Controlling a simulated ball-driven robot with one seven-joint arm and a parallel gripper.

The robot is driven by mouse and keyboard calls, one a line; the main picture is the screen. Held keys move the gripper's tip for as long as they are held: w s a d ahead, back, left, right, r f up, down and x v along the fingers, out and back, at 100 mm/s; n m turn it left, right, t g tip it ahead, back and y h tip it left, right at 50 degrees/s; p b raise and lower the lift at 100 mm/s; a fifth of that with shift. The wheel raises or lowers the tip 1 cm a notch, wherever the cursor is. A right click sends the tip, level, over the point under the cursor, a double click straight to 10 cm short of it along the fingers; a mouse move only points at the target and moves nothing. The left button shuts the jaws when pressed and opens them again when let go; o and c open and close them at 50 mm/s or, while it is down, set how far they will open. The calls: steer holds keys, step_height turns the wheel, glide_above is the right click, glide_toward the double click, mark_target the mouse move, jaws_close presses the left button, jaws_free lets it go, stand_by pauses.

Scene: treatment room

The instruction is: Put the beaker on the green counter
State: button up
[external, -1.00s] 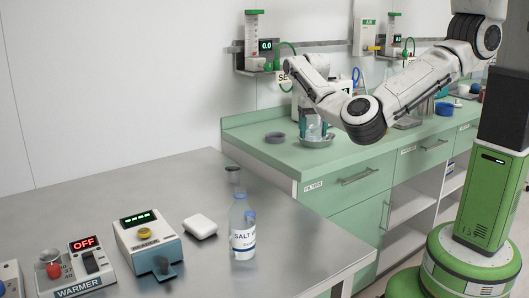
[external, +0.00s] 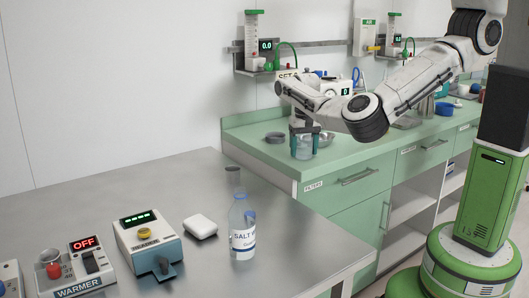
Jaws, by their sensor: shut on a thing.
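The clear glass beaker (external: 303,149) is upright at the green counter (external: 345,155), near the counter's left part. My gripper (external: 304,136) points down over it, with its teal fingers shut on the beaker's sides. The beaker's base is at or just above the counter top; I cannot tell whether it touches. My wrist hides part of the wall behind.
A metal bowl (external: 325,139) stands right behind the beaker and a dark grey dish (external: 275,137) to its left. The steel table in front holds a salt bottle (external: 242,228), a warmer (external: 82,268) and a reader (external: 147,245). The counter's front strip is clear.

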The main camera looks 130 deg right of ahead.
steer(key=o, duration=1.1)
steer(key=shift+f, duration=0.1)
step_height(320, 180, up, 12)
steer(key=b, duration=0.1)
steer(key=shift+r, duration=0.2)
